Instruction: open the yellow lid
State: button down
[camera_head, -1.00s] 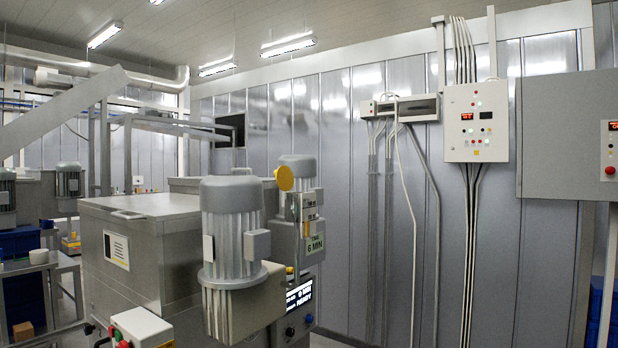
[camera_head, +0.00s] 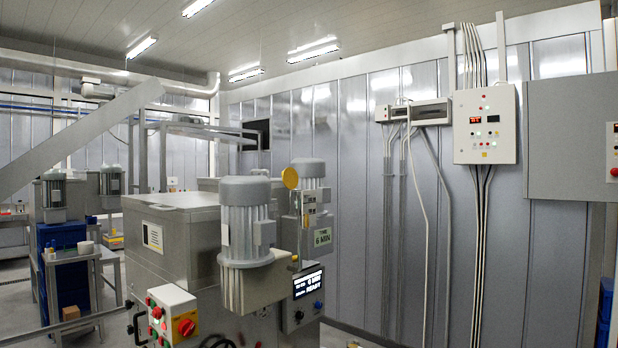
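A round yellow disc (camera_head: 290,178) shows in the head view, upright at the upper edge of a narrow grey control housing (camera_head: 309,205). It is the only lid-like yellow thing I can make out; I cannot tell whether it is the lid or how it is hinged. The housing stands by a large steel machine (camera_head: 165,245) with a closed-looking flat top (camera_head: 176,200) and a grey ribbed motor (camera_head: 246,220) on its near side. My gripper is not in view.
A white box with a red-and-yellow knob (camera_head: 172,314) juts from the machine's front. Wall cabinets (camera_head: 485,124) hang at the right. A steel table (camera_head: 72,257) and blue crates (camera_head: 62,235) stand at the left. Some floor (camera_head: 15,300) is clear at left.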

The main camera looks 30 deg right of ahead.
aim_at(290, 175)
jog(key=u, duration=0.05)
jog(key=i, duration=0.85)
jog(key=u, duration=0.2)
